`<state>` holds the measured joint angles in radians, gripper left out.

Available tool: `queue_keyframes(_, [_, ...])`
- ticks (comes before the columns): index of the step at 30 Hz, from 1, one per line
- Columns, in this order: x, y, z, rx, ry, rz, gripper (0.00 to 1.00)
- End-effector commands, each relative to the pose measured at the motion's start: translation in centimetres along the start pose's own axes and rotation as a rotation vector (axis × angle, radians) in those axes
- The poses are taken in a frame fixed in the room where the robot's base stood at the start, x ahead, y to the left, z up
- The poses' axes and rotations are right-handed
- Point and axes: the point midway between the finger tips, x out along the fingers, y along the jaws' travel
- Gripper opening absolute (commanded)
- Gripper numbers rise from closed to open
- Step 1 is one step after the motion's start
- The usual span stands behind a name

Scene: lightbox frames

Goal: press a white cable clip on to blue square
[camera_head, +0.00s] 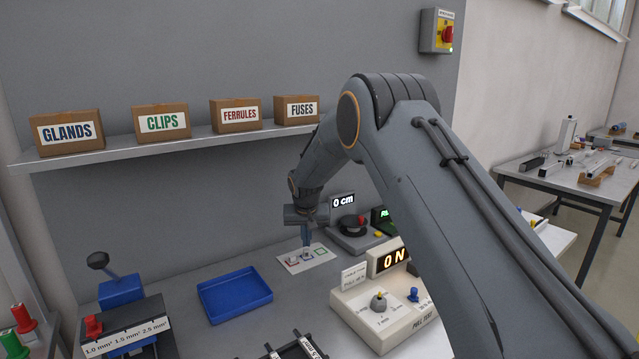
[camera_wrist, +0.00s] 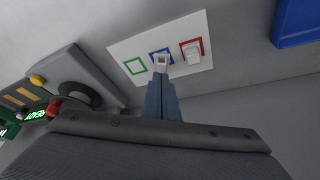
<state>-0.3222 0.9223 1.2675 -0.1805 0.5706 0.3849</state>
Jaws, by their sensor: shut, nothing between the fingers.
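A white card (camera_wrist: 122,48) lies on the bench with a green square (camera_wrist: 135,66), a blue square (camera_wrist: 153,54) and a red square (camera_wrist: 203,45) in a row. A white cable clip (camera_wrist: 162,60) sits at the blue square, right at my fingertips. Another white clip (camera_wrist: 191,53) lies on the red square. The green square is bare. My gripper (camera_wrist: 161,72) is shut and points down at the blue square; it hides part of it. In the head view my gripper (camera_head: 306,246) stands over the card (camera_head: 322,259). Whether the fingertips touch the clip is unclear.
A blue tray (camera_head: 235,295) lies left of the card. A pull-test box (camera_head: 375,310) stands to the front right, and a device reading 0 cm (camera_head: 352,238) behind right. A blue press (camera_head: 120,290) is at the left. Labelled boxes (camera_head: 160,122) sit on a shelf.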

Motion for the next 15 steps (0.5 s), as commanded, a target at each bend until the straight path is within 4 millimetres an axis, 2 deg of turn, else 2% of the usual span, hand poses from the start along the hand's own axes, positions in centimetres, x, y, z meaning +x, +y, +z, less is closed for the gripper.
queue_keyframes(15, [0.39, 0.0, 0.16, 0.0, 0.0, 0.0, 0.0])
